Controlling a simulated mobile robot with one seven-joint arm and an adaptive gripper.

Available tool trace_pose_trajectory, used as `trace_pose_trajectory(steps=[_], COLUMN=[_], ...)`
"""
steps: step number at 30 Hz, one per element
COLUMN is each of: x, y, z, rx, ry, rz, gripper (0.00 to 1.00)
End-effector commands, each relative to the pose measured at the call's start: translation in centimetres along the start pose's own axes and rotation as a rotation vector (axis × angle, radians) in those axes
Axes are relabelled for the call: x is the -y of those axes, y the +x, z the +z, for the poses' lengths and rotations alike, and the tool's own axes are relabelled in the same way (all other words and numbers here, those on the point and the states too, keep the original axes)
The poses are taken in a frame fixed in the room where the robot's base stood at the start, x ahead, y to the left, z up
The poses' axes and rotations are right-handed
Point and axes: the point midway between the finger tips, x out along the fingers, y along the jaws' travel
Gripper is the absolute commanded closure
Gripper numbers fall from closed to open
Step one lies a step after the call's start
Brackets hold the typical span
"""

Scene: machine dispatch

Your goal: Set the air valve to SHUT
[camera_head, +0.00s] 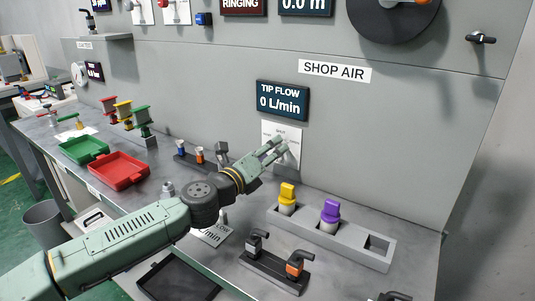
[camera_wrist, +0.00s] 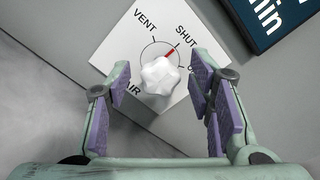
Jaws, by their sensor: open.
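The air valve is a white lobed knob (camera_wrist: 160,76) on a white plate (camera_wrist: 125,50) in the wrist view. Its red pointer is up and to the right, towards the SHUT label. VENT is at the upper left, AIR at the lower left, and another label at the right is partly hidden by a finger. My gripper (camera_wrist: 160,64) is open, with one finger on each side of the knob and gaps visible on both sides. In the head view, my gripper (camera_head: 278,148) is in front of the valve plate (camera_head: 281,129) and largely hides the knob.
The tip flow display (camera_head: 283,102), above the plate, reads 0 L/min. Below, a grey rack (camera_head: 330,240) holds a yellow and a purple item. Black fittings (camera_head: 270,265) stand in front. Red (camera_head: 118,172) and green (camera_head: 84,151) trays lie to the left.

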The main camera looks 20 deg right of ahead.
Motion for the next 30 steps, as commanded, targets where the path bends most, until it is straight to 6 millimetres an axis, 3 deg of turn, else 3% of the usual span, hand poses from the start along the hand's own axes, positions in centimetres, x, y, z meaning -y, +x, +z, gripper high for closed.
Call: trace_pose_trajectory(steps=[5, 18, 24, 30], x=[-0.1, -0.1, 0.0, 0.0], y=[-1.3, -9.9, -11.8, -12.0], z=[0.1, 0.1, 0.0, 0.0], rx=[0.001, 0.003, 0.001, -0.001], ry=[0.0, 0.0, 0.0, 0.0], rz=[0.001, 0.003, 0.001, -0.001], gripper=[0.52, 0.52, 0.52, 0.52])
